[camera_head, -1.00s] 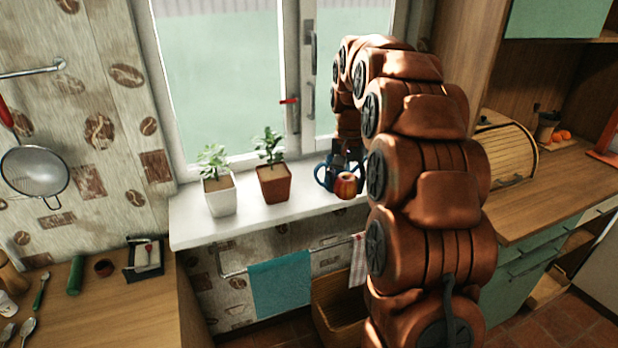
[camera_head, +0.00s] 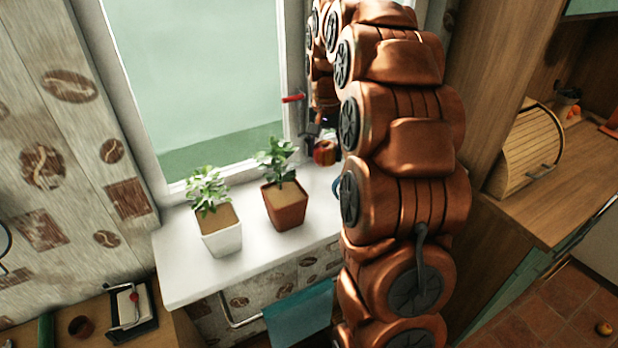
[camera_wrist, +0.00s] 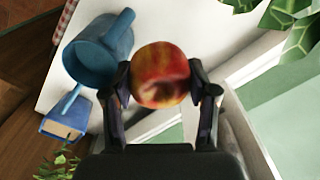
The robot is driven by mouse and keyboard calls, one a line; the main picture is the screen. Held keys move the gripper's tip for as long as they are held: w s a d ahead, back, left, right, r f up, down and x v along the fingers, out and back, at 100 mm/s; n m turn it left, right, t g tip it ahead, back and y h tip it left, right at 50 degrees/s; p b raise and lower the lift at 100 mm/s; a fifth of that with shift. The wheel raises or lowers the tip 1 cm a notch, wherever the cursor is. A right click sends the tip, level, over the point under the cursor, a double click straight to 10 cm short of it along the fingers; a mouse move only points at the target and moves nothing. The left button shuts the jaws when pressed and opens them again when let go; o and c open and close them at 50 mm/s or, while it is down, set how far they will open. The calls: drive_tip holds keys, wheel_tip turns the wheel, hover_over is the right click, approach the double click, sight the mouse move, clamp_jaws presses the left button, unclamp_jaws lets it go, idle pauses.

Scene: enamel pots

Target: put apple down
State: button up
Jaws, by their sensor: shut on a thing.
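A red and yellow apple (camera_head: 325,152) is held at the end of my arm, by the window and above the white windowsill (camera_head: 180,266). In the wrist view the apple (camera_wrist: 160,72) sits between the two dark fingers of my gripper (camera_wrist: 162,84), which is shut on it. A blue enamel pot (camera_wrist: 92,55) stands on the sill beside the apple in that view. In the head view only a small blue edge (camera_head: 338,198) shows past my arm. My arm hides most of the sill's right part.
A white-potted plant (camera_head: 220,236) and a brown-potted plant (camera_head: 285,208) stand on the sill. A blue boxy thing (camera_wrist: 66,116) is near the pot. A wooden bread box (camera_head: 527,148) is on the right counter.

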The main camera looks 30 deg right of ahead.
drive_tip(key=shift+w+f, duration=0.35)
drive_tip(key=shift+f, duration=0.2)
wheel_tip(320, 180, down, 4)
drive_tip(key=shift+f+p, duration=0.15)
drive_tip(key=shift+p, duration=0.85)
drive_tip(key=shift+f+p, duration=0.8)
drive_tip(key=shift+f, duration=1.8)
drive_tip(key=shift+f, duration=0.15)
drive_tip(key=o, duration=0.9)
drive_tip(key=shift+o, duration=0.3)
wheel_tip(320, 180, up, 12)
drive_tip(key=b, duration=0.3)
